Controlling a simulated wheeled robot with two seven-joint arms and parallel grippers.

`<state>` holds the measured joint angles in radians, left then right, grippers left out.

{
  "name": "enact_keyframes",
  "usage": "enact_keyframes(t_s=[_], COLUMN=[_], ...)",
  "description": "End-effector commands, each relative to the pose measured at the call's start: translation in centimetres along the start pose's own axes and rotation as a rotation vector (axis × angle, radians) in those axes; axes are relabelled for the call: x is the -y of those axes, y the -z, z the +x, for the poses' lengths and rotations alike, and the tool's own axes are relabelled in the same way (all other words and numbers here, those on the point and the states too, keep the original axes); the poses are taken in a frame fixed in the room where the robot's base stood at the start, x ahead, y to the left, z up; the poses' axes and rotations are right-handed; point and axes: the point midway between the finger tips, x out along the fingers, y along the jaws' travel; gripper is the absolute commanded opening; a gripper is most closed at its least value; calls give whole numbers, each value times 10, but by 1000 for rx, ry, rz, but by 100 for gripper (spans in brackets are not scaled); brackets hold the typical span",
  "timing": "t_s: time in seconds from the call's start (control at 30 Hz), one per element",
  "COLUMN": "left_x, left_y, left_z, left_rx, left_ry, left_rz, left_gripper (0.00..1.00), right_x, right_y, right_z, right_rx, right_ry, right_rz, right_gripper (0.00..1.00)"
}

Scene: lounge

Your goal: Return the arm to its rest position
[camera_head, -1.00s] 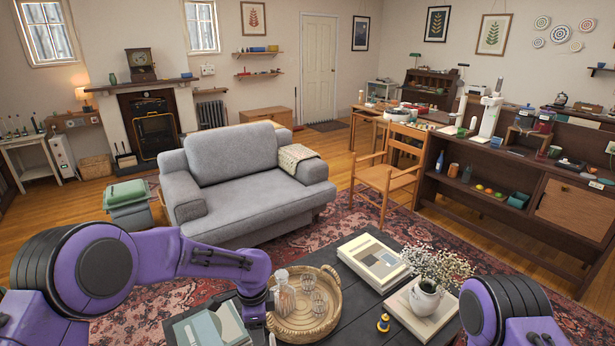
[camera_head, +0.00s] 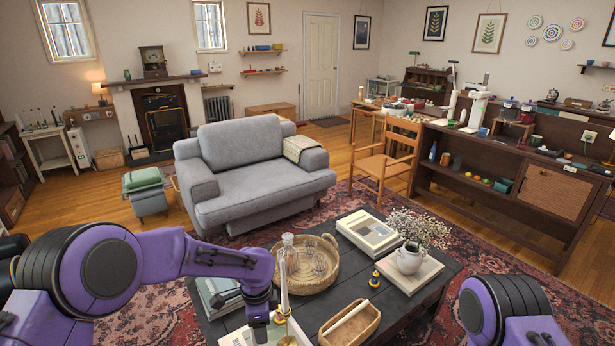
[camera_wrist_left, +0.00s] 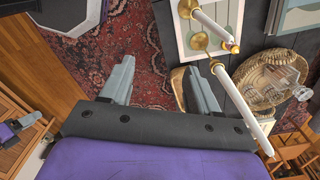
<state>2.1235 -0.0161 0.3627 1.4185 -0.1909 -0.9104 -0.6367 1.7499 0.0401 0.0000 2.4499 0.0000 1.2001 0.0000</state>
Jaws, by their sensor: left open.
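My left arm (camera_head: 200,255) comes in from the left of the head view, bent, with its wrist hanging down over the near left part of the dark coffee table (camera_head: 408,308). My left gripper (camera_wrist_left: 162,84) is open in the left wrist view, with a gap between its two fingers and nothing held. A white candle (camera_head: 283,286) in a brass holder stands close beside the wrist in the head view.
The table also holds a round wicker tray (camera_head: 330,277) with glassware, a wooden box (camera_head: 350,325), books (camera_head: 368,233) and a white flower jug (camera_head: 409,260). A grey sofa (camera_head: 255,165) stands behind. Patterned rug (camera_wrist_left: 85,60) shows left of the fingers in the wrist view.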

Motion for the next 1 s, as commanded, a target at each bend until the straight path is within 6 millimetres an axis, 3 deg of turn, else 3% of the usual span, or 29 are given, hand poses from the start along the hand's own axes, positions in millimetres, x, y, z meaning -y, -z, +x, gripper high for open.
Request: enact_keyframes(t_s=[0.4, 0.63, 0.73, 0.83, 0.87, 0.9, 1.0], left_x=[14, 6, -4, -27, -36, -53, -100], left_y=[32, 40, 33, 10, -2, -22, -79], left_z=[5, 32, 60, 110, 128, 156, 213], left_rx=[-201, -369, -446, -514, -531, -549, -556], left_ry=[98, 135, 144, 157, 165, 183, 255], left_rz=[-286, -587, -775, -1032, -1127, -1262, -1564], left_gripper=[61, 61, 61, 61, 61, 61, 61], right_x=[0, 0, 1, 3, 4, 5, 8], right_y=[0, -2, -6, -14, -17, -22, -34], right_z=[0, 5, 14, 33, 42, 54, 83], right_rx=[-1, 0, 0, 0, 0, 0, 0], right_ry=[0, 0, 0, 0, 0, 0, 0], right_rz=[0, 0, 0, 0, 0, 0, 0], right_gripper=[49, 49, 49, 49, 49, 49, 49])
